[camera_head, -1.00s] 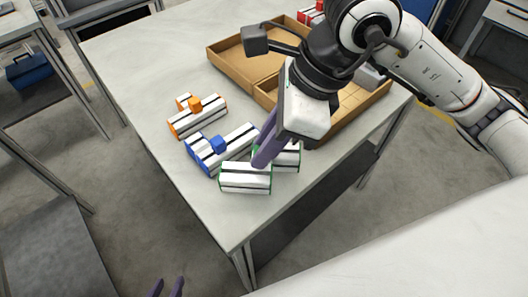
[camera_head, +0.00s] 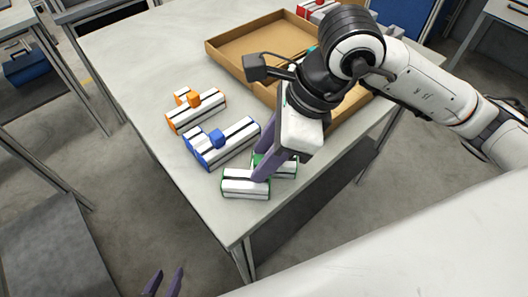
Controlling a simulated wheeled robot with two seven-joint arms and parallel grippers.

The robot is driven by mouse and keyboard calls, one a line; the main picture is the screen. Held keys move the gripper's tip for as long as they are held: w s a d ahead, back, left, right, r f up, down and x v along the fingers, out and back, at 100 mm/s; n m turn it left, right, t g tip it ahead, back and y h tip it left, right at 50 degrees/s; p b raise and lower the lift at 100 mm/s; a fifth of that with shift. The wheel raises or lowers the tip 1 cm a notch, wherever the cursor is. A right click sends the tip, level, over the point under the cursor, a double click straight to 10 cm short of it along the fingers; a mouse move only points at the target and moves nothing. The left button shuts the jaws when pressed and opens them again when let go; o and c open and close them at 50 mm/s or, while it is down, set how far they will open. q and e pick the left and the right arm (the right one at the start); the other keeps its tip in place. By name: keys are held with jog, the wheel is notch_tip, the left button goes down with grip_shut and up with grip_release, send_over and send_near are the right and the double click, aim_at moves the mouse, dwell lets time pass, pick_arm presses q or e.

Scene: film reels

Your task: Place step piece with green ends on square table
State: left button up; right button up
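The step piece with green ends (camera_head: 244,187) is white with dark stripes and green edges. It lies on the square table (camera_head: 190,185) close to the front corner, and its rear part shows to the right of my fingers. My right gripper (camera_head: 262,168) reaches down over it. Its two purple fingers are apart, one in front of the other, and the near finger covers the middle of the piece. Whether the fingers touch the piece is hidden. My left gripper (camera_head: 164,284) is at the bottom edge, off the table, with its fingers apart and empty.
A step piece with blue ends (camera_head: 232,142) lies just behind the green one, and one with orange ends (camera_head: 200,111) lies further back. An open cardboard box (camera_head: 232,68) stands behind my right gripper. A red-ended piece (camera_head: 316,12) is at the far edge. The table's left side is clear.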

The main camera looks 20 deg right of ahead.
jog(key=shift+r+p, duration=0.3)
jog(key=v, duration=1.1)
jog(key=shift+d+r, duration=0.25)
jog(key=shift+r, duration=0.05)
jog(key=shift+s, duration=0.15)
